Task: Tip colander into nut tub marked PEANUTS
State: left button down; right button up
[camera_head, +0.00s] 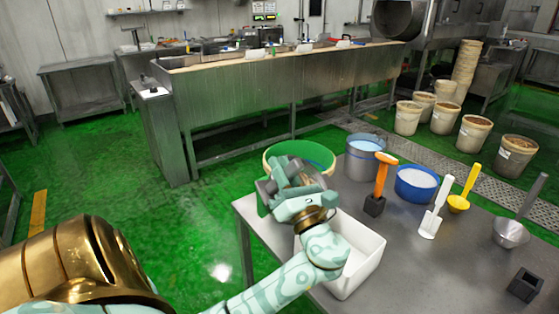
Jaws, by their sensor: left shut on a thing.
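A round green vessel (310,152) with a pale tan rim, seemingly the colander, is at the far left corner of the steel table. Holes cannot be made out. My left gripper (288,174) is at its near side and looks shut on it; the jaws hide the contact and the vessel's lower part. Several cream tubs with pale labels, one of them here (473,134), stand on the floor at the right. Their lettering is too small to read, so I cannot tell which one says PEANUTS. My right gripper is not in view.
The steel table (420,265) holds a white tray (372,256) under my left arm, a steel pot (362,166), a blue tub (416,190), an orange-handled tool (383,175), a white scoop (432,222), a yellow scoop (459,203) and a steel ladle (510,233). A long steel trough (240,110) stands behind.

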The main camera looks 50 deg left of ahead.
aim_at(299, 170)
pick_arm(q)
jog(key=shift+w+d+r+m+t+y, duration=0.3)
jog(key=shift+d+m+y, duration=0.1)
jog(key=shift+d+m, duration=0.15)
jog(key=shift+w+d, duration=0.1)
jog(key=shift+d, duration=0.1)
jog(key=shift+w+d+m+t+b, duration=0.15)
jog(key=shift+d+m+t+b, duration=0.2)
jog(key=shift+m+t, duration=0.15)
jog(key=shift+w+d+m+t, duration=0.35)
jog(key=shift+d+m+t, duration=0.15)
jog(key=shift+m+t, duration=0.2)
jog(key=shift+w+d+m+t+y+b, duration=0.3)
jog(key=shift+d+m+t, duration=0.15)
jog(key=shift+m+t, duration=0.1)
jog(key=shift+d, duration=0.1)
jog(key=shift+w+d+f+m+t+b, duration=0.15)
jog(key=shift+d+m+t, duration=0.15)
jog(key=shift+m+t, duration=0.2)
jog(key=shift+w+d+f+m+t+b, duration=0.15)
jog(key=shift+d+m+t, duration=0.1)
jog(key=shift+m+t, duration=0.2)
jog(key=shift+w+d+m, duration=0.15)
jog(key=shift+d+m, duration=0.1)
jog(key=shift+m, duration=0.1)
